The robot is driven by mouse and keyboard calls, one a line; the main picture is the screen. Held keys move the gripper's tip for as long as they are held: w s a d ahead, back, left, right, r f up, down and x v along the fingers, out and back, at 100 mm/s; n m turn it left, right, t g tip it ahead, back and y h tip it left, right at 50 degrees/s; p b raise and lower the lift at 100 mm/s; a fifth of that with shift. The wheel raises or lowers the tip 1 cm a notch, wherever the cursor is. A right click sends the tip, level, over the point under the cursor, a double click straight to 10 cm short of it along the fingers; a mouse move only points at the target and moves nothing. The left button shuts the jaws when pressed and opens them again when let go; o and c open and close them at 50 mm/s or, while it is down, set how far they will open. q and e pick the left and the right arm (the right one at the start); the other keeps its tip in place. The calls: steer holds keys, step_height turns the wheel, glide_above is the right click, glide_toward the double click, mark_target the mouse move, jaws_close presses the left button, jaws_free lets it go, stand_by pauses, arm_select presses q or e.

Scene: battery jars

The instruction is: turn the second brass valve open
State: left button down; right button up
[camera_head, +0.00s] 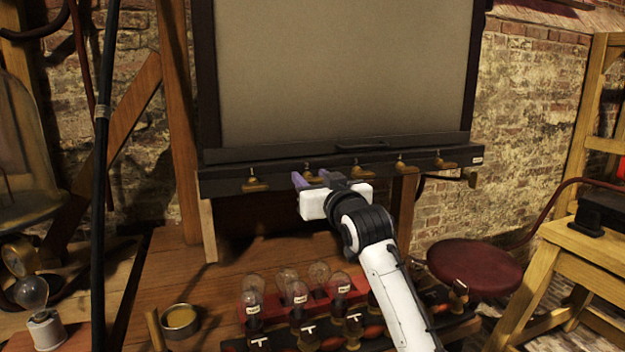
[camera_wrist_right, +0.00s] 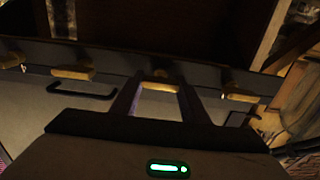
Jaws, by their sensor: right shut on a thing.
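A row of several brass valves runs along the black rail (camera_head: 285,165) under the big grey panel. The second brass valve from the left (camera_head: 310,168) is partly hidden by my right gripper (camera_head: 311,179). In the right wrist view, the brass handle of this valve (camera_wrist_right: 160,87) lies between the two dark fingers of my right gripper (camera_wrist_right: 160,92), which is shut on it. The first valve (camera_head: 255,183) is to its left, and the third valve (camera_head: 358,171) and others are to its right. My left gripper is not in view.
Below stand several glass bulb jars (camera_head: 297,291) in a rack. A small round tin (camera_head: 180,320) sits on the wooden floor to their left. A red round stool (camera_head: 474,267) and a yellow wooden stand (camera_head: 570,245) are at the right. A black pole (camera_head: 99,200) rises at the left.

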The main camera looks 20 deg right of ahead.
steer(key=shift+r+n+p, duration=0.15)
steer(key=shift+n+p, duration=0.75)
steer(key=shift+p, duration=0.3)
steer(key=shift+n+p, duration=0.5)
steer(key=shift+a+n+p, duration=0.1)
steer(key=shift+n+p, duration=0.7)
steer(key=shift+p, duration=0.1)
steer(key=n+p, duration=0.2)
steer(key=shift+n, duration=0.4)
steer(key=n+p, duration=0.2)
steer(key=shift+a+n, duration=0.1)
steer(key=shift+n, duration=0.2)
steer(key=n, duration=0.2)
steer(key=shift+f+n, duration=0.25)
steer(key=shift+n, duration=0.15)
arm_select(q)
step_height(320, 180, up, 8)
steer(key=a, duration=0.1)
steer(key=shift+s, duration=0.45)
arm_select(e)
steer(key=n, duration=0.5)
steer(key=shift+f, duration=0.15)
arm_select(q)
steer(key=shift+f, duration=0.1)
arm_select(e)
steer(key=shift+n, duration=0.3)
